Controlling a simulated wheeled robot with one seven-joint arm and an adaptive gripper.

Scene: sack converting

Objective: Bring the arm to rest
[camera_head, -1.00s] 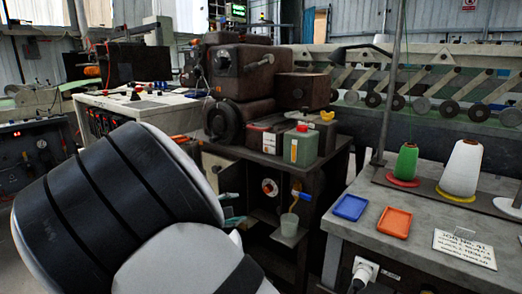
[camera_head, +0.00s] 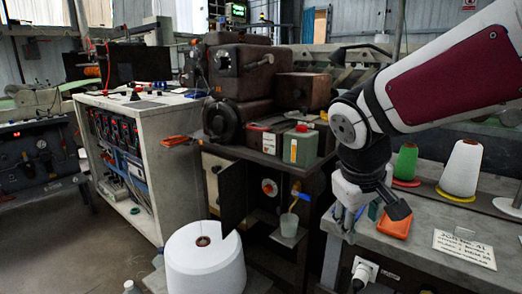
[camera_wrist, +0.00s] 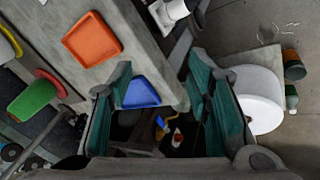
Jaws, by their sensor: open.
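My arm reaches in from the upper right of the head view. My gripper (camera_head: 372,218) hangs above the front left of the grey table, over the area of the trays. In the wrist view its teal-padded fingers (camera_wrist: 161,70) are spread apart with nothing held between them. The blue tray (camera_wrist: 140,92) shows in the gap between the fingers, apparently below them. In the head view the gripper hides the blue tray. The orange tray (camera_head: 393,227) lies partly covered by a dark finger and is clear in the wrist view (camera_wrist: 92,40).
The grey table (camera_head: 425,258) holds a green spool (camera_head: 405,161), a white cone (camera_head: 462,168) and a written card (camera_head: 464,249). A large white roll (camera_head: 204,262) stands at the front. Open floor lies left.

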